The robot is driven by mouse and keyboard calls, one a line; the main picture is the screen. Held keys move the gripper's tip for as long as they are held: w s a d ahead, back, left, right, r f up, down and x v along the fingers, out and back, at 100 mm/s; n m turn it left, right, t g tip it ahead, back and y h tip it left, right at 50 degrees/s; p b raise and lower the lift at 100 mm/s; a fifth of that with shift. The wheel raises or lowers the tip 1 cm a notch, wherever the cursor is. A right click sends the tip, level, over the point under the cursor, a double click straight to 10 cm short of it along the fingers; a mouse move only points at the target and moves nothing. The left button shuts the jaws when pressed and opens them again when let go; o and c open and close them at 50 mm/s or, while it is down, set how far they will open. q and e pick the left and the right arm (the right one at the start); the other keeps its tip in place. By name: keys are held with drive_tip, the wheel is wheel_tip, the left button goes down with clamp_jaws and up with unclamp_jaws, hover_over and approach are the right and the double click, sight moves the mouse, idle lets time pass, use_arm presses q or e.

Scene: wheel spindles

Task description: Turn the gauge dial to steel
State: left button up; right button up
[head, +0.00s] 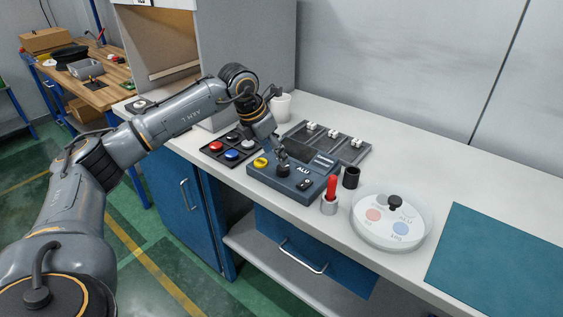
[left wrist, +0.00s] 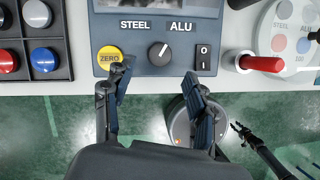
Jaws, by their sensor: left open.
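The gauge is a blue-grey box (head: 258,178) on the bench with a dark screen. Its dial (left wrist: 160,53) is a black round knob between the printed words STEEL on the left and ALU on the right. The dial's white pointer line aims up and right, toward ALU. My left gripper (head: 281,150) is over the gauge. In the left wrist view, its open fingers (left wrist: 157,82) lie on either side below the dial, apart from it and empty. A dark jointed part at the lower right of that view may be my right gripper; its jaws are unclear.
A yellow ZERO button (left wrist: 109,56) and a black rocker switch (left wrist: 204,57) flank the dial. A red-handled tool in a holder (head: 330,196), a black cup (head: 351,177) and a round white tray (head: 392,238) stand to the right. A button tray (head: 212,151) is left.

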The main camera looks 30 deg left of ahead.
sight(281, 167)
use_arm(q)
drive_tip(key=x, duration=0.5)
drive_tip(key=shift+f+p, duration=0.15)
drive_tip(key=shift+p, duration=0.15)
drive_tip(key=shift+w+d+f, duration=0.1)
drive_tip(key=shift+w+f, duration=0.1)
drive_tip(key=shift+f, duration=0.1)
drive_tip(key=shift+c, duration=0.6)
drive_tip(key=c, duration=1)
use_arm(e)
drive_tip(key=shift+w+r, duration=0.5)
drive_tip(key=shift+w, duration=0.35)
